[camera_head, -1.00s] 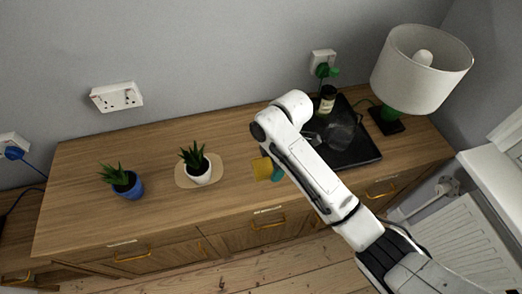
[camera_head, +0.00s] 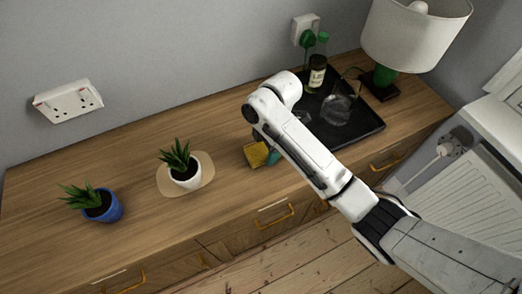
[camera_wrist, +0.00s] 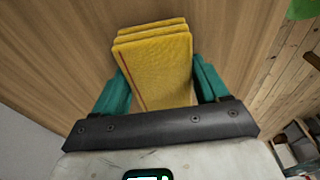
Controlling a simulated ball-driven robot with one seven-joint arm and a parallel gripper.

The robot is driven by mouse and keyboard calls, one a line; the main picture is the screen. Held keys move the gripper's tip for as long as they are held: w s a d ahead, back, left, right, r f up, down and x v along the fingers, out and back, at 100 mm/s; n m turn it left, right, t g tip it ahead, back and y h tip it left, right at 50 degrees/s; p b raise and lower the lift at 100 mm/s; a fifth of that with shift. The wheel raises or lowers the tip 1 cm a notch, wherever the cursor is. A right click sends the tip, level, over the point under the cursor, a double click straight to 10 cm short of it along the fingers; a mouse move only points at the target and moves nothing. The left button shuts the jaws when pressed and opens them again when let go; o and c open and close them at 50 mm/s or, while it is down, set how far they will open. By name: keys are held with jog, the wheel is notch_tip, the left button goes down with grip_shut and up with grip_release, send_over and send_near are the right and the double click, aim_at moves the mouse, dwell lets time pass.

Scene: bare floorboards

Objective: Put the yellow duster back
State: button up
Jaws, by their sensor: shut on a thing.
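The yellow duster (camera_wrist: 158,62) is a folded stack of yellow cloth. In the wrist view it lies between the two teal fingers of my gripper (camera_wrist: 160,85), which is shut on it. In the head view the duster (camera_head: 257,154) shows just left of my arm, over the sideboard top near its front edge. A teal fingertip of my gripper (camera_head: 271,155) shows beside it. My arm hides the rest of the gripper. I cannot tell whether the duster touches the wood.
The sideboard (camera_head: 120,170) holds a blue-potted plant (camera_head: 103,205), a white-potted plant (camera_head: 183,170) on a pale mat (camera_head: 207,172), a black tray (camera_head: 362,134) with a bottle (camera_head: 317,73) and glass jug (camera_head: 337,108), and a lamp (camera_head: 415,35). Wood between mat and tray is partly clear.

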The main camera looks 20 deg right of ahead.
jog(key=shift+f, duration=0.25)
jog(key=shift+f, duration=0.15)
jog(key=o, duration=1)
jog(key=r+p, duration=0.1)
jog(key=r, duration=0.3)
jog(key=d+r+p, duration=0.1)
jog(key=r, duration=0.3)
jog(key=r+p, duration=0.2)
jog(key=r, duration=0.2)
jog(key=shift+d+r, duration=0.1)
jog(key=shift+d, duration=0.3)
